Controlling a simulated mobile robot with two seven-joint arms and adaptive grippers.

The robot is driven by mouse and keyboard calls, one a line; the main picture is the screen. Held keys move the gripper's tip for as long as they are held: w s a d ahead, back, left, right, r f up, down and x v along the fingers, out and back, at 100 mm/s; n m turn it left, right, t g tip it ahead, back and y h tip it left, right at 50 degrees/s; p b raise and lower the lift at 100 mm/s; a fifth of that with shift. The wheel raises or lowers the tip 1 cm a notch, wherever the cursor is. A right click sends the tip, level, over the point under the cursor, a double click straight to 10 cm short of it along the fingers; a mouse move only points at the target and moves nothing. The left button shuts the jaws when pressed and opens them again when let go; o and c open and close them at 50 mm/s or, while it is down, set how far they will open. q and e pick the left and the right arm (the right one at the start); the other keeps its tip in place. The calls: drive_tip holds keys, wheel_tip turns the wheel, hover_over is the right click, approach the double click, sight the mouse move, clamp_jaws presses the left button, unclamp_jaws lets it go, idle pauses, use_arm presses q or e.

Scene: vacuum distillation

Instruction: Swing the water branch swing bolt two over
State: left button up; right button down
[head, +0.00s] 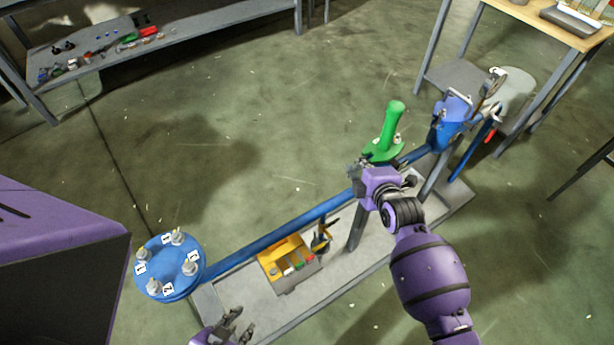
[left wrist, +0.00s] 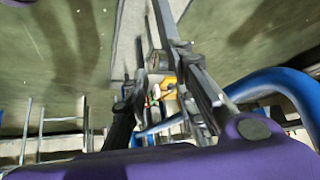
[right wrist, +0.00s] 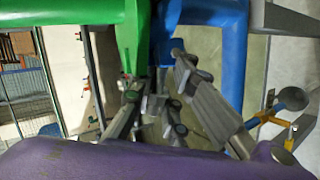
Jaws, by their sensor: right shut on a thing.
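A round blue flange (head: 180,287) at the left end of the blue pipe carries several upright silver swing bolts with small numbered labels. The lower bolt (head: 153,286) stands beside a label that looks like a 2; the labels are small and hard to read. My left gripper (head: 240,328) is open and empty at the bottom of the head view, right of and below the flange. Its spread fingers show in the left wrist view (left wrist: 165,100). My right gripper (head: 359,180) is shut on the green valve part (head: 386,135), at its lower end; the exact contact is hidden.
The blue pipe (head: 300,222) runs diagonally above a grey base plate (head: 345,268). A yellow tool tray (head: 284,256) sits on the plate under the pipe. A blue fitting (head: 450,118) is at the right end. The floor left of the pipe is clear.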

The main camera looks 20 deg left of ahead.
drive_tip(key=shift+a+r, duration=0.1)
idle(0.3)
drive_tip(key=c, duration=1.9)
unclamp_jaws()
use_arm(q)
drive_tip(key=shift+w+r, duration=0.1)
use_arm(e)
drive_tip(key=shift+s+r, duration=0.1)
use_arm(q)
drive_tip(key=shift+w+d+r, duration=0.2)
drive_tip(key=shift+w, duration=0.6)
use_arm(e)
drive_tip(key=v, duration=0.8)
